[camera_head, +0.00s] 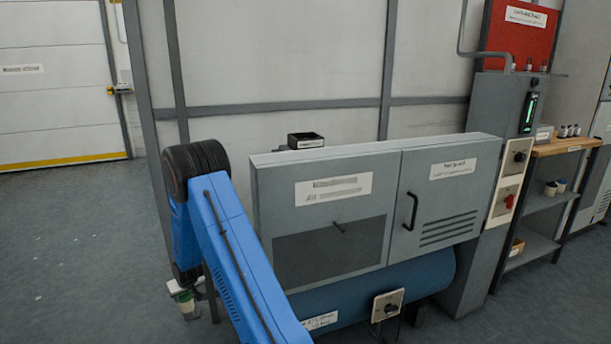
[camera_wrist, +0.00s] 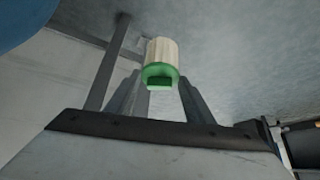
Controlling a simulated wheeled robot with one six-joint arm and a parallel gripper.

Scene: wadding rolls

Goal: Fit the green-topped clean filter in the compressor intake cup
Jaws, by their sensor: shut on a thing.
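The clean filter (camera_wrist: 162,52) has a cream body and a green top with a small dark green tab. In the wrist view it lies between the two grey fingers of my gripper (camera_wrist: 160,92), which is shut on it by the green end. In the head view my gripper (camera_head: 181,286) hangs low at the left of the grey compressor cabinet, with the filter (camera_head: 188,299) small below it, over the floor. The compressor has a blue tank (camera_head: 425,276) under the cabinet (camera_head: 325,228). I cannot make out the intake cup in either view.
A small black box (camera_head: 306,141) stands behind the cabinet's top edge. A wooden-topped shelf (camera_head: 567,147) with small items stands at the right, beside a grey column with a red panel (camera_head: 520,35).

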